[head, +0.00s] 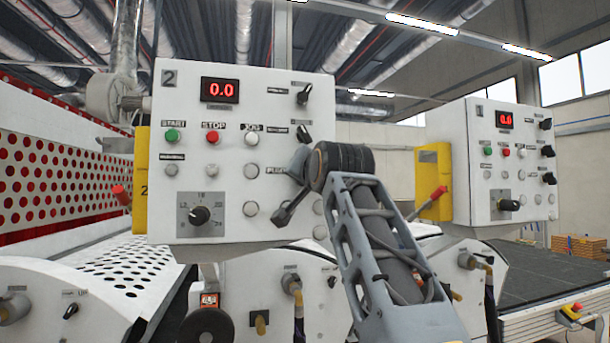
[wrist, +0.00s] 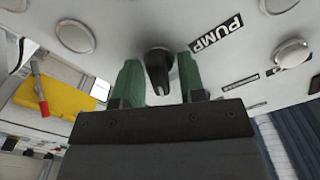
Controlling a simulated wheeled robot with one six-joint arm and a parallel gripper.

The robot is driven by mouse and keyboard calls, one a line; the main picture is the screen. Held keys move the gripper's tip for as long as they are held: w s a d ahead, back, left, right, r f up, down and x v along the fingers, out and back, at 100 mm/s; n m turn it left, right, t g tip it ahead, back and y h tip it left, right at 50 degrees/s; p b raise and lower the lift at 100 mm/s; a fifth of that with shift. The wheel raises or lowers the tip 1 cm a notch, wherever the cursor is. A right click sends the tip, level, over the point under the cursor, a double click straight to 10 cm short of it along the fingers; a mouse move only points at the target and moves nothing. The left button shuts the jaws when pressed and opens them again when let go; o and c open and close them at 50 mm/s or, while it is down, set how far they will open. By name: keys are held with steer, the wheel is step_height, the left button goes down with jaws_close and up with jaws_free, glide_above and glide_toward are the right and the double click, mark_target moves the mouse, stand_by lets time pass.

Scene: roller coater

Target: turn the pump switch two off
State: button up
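The pump switch two (wrist: 158,68) is a black rotary knob beside the PUMP label, seen in the wrist view on the white control panel marked 2 (head: 230,150). My gripper (wrist: 160,80) is open, with one green finger on each side of the knob and a visible gap on both sides. Whether the fingertips reach down past the knob's top is hard to tell. The knob's pointer looks roughly upright in the wrist picture. In the head view my arm and wrist cover the switch; only part of the PUMP label shows beside them.
Round white buttons (wrist: 75,36) and another (wrist: 291,53) flank the knob. Panel 2 also carries START (head: 172,135) and STOP (head: 212,137) buttons, two black switches above and a large dial (head: 200,215). A similar panel 1 (head: 480,160) stands to the right. Yellow boxes (head: 141,185) are beside the panels.

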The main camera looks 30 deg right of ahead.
jaws_close()
stand_by(0.3)
steer(key=n, duration=0.6)
steer(key=shift+a+r+p, duration=0.1)
steer(key=shift+a+p, duration=0.05)
steer(key=shift+p, duration=0.15)
steer(key=n, duration=0.5)
steer(key=shift+a+n, duration=0.1)
steer(key=shift+n, duration=0.2)
steer(key=shift+o, duration=0.6)
jaws_free()
steer(key=s+a+b, duration=0.2)
steer(key=s+b, duration=0.1)
steer(key=s, duration=1)
steer(key=shift+s+a+b, duration=0.3)
steer(key=shift+a+b, duration=0.1)
